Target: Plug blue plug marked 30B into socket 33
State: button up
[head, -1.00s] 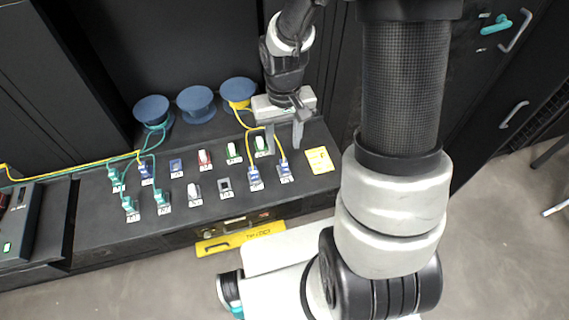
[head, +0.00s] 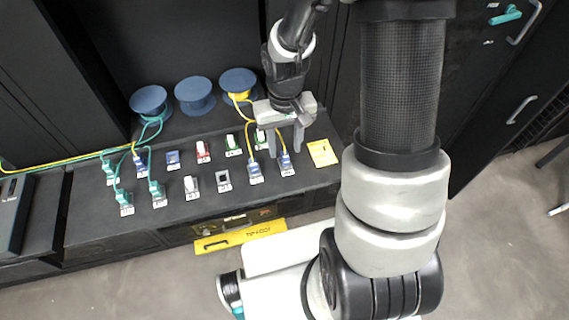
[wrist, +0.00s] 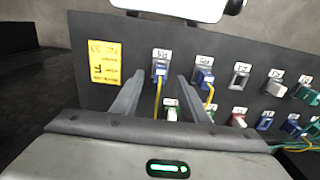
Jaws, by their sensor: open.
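Two blue plugs with yellow cables sit at the right end of the panel's front row: the end one (head: 284,161) and its left neighbour (head: 254,171). In the wrist view they show as the end plug (wrist: 160,70) and its neighbour (wrist: 204,78). I cannot read which is marked 30B. An empty grey socket (head: 224,181) lies left of them, also in the wrist view (wrist: 240,75); its number is not legible. My gripper (head: 286,150) is open and empty above the end blue plug. In the wrist view that plug appears between the fingers (wrist: 162,98), apparently beyond their tips.
A yellow card (head: 322,152) lies right of the plugs. Green (head: 232,147), red (head: 203,152) and other plugs fill the back row; a white plug (head: 191,187) and teal plugs (head: 157,195) stand left in front.

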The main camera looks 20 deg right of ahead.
aim_at(285, 154)
jog(key=shift+f+b, duration=1.2)
jog(key=shift+f, duration=0.75)
grip_shut()
jog(key=shift+r, duration=0.2)
jog(key=shift+r+p, duration=2.35)
jog(key=shift+r, duration=0.55)
jog(key=shift+d, duration=0.1)
